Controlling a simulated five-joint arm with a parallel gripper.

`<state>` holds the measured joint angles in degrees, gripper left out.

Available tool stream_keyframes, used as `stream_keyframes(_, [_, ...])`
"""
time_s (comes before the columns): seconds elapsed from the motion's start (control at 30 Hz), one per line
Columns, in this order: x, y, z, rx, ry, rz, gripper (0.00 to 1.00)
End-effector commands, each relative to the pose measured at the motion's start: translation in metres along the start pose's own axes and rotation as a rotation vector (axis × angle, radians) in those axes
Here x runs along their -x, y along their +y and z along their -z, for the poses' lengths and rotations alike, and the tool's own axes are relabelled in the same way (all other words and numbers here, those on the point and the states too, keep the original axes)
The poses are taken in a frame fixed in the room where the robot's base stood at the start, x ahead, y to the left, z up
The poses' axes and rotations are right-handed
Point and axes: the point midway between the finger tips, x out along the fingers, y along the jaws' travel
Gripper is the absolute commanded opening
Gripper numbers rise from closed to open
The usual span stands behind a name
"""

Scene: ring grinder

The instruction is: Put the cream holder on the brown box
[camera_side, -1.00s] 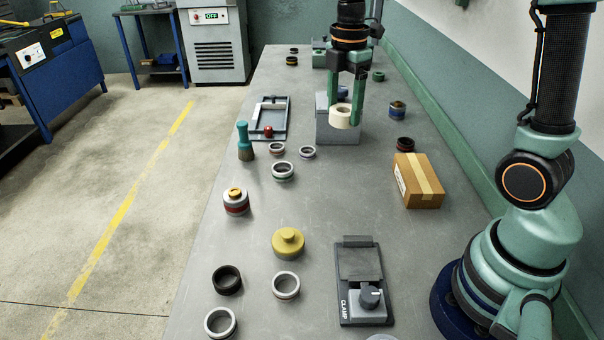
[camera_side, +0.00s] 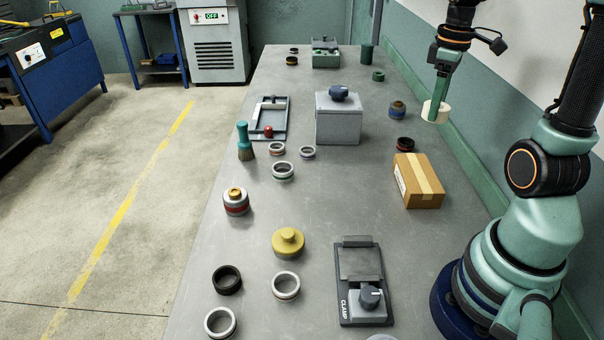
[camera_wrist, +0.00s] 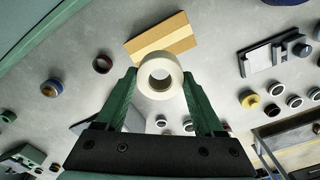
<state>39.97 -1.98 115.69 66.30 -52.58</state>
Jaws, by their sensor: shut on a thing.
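The cream holder (camera_side: 434,112) is a short cream ring held in the air above the right side of the bench, up and behind the brown box. My gripper (camera_side: 438,104) is shut on it. In the wrist view the holder (camera_wrist: 160,75) sits between the two green fingers of my gripper (camera_wrist: 158,88), its hole facing the camera. The brown box (camera_side: 419,181) lies on the bench near its right edge, with a paler tape strip along its top. It also shows in the wrist view (camera_wrist: 158,38), just beyond the holder. Its top is bare.
A dark red-and-black ring (camera_side: 405,144) stands just behind the box, and a blue-and-tan ring (camera_side: 397,110) farther back. A grey block with a dark knob (camera_side: 338,118) stands to the left. A clamp (camera_side: 362,285) lies in front.

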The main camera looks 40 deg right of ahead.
Motion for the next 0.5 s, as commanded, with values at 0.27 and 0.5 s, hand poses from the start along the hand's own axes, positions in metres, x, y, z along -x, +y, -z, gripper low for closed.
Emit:
stream_keyframes(0.27, [-0.07, -0.002, -0.001, 0.003, -0.004, 0.005, 0.13])
stream_keyframes(0.5, [-0.107, -0.001, 0.0, 0.004, -0.001, 0.002, 0.13])
